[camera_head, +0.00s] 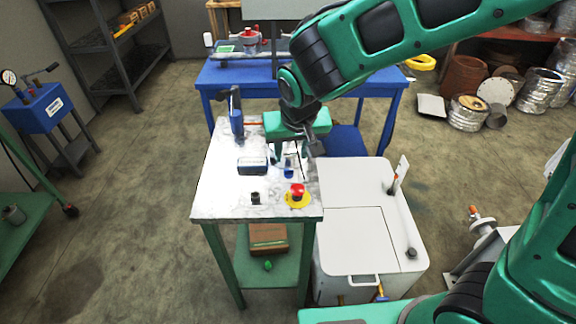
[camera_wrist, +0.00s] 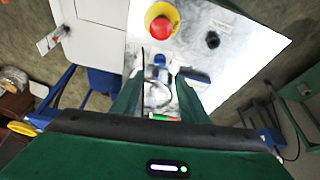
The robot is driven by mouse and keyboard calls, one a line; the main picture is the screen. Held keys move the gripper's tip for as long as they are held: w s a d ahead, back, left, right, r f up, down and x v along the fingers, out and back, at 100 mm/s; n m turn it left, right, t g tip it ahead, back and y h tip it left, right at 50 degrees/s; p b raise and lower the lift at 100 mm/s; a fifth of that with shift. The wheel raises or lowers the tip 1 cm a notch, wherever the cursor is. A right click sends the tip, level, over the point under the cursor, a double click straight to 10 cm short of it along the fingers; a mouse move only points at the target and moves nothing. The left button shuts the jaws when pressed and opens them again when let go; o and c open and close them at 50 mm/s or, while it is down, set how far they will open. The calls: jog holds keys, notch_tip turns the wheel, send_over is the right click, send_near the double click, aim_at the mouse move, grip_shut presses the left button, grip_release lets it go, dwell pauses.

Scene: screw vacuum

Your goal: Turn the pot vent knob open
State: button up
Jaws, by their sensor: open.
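My gripper (camera_head: 290,165) is open and empty, pointing down over the marble-topped table (camera_head: 222,190). In the wrist view my gripper's fingers (camera_wrist: 160,78) stand apart, with a small blue-topped fitting (camera_wrist: 159,60) between and just beyond them. That fitting also shows below the fingers in the head view (camera_head: 288,173), partly hidden. I cannot tell whether it is the vent knob or whether the fingers touch it. A small black knob (camera_head: 255,197) stands at the table's front; it also shows in the wrist view (camera_wrist: 212,40). No clearly recognisable pot is seen near the gripper.
A red stop button (camera_head: 297,190) on a yellow base is close in front of my gripper. A white cabinet (camera_head: 350,205) is right, a blue table (camera_head: 225,75) behind.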

aim_at(289, 169)
jog(key=x, duration=1)
jog(key=shift+w+d, duration=0.1)
jog(key=shift+c, duration=0.3)
grip_shut()
